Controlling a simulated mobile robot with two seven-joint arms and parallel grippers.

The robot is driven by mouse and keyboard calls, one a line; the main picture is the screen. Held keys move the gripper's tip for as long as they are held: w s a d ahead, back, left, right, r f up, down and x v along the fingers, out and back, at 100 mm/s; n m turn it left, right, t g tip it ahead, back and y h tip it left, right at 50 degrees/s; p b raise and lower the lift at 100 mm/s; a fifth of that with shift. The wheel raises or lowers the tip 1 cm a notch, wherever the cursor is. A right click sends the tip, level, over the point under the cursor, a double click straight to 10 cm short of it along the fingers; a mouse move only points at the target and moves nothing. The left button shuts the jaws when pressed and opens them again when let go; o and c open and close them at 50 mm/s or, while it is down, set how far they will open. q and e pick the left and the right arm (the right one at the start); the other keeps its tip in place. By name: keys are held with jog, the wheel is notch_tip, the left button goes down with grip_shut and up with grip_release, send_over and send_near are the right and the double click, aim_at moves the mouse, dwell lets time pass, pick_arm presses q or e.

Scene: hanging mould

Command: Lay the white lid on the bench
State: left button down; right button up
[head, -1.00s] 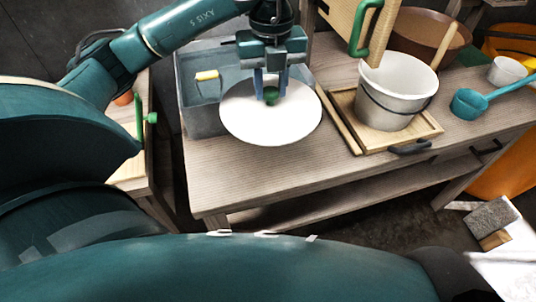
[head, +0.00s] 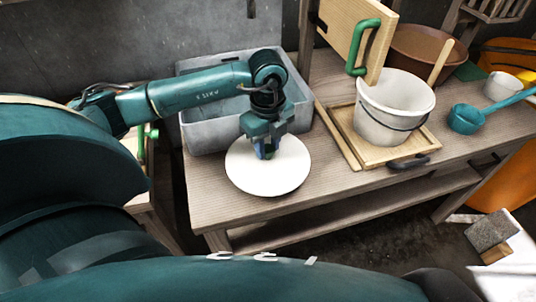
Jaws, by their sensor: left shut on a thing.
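The white lid (head: 268,178) is a flat round disc over the left front part of the wooden bench (head: 340,195). My left gripper (head: 266,154) points down at the lid's middle and is shut on its knob, which the fingers mostly hide. The lid looks level and close to the bench top; I cannot tell whether it touches. My right gripper is not in view.
A grey tub (head: 205,137) stands just behind the lid. To the right, a white bucket (head: 395,105) stands on a wooden tray (head: 352,158). A teal ladle (head: 468,118) and a brown bowl (head: 425,50) are farther right. Bare bench lies right of the lid.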

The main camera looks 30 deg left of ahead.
aim_at(268, 157)
pick_arm(q)
jog(key=shift+f, duration=0.6)
notch_tip(268, 157, down, 3)
jog(key=shift+f, duration=0.1)
jog(key=shift+f, duration=0.2)
jog(key=c, duration=1.4)
grip_release()
jog(key=shift+r, duration=0.1)
jog(key=o, duration=0.3)
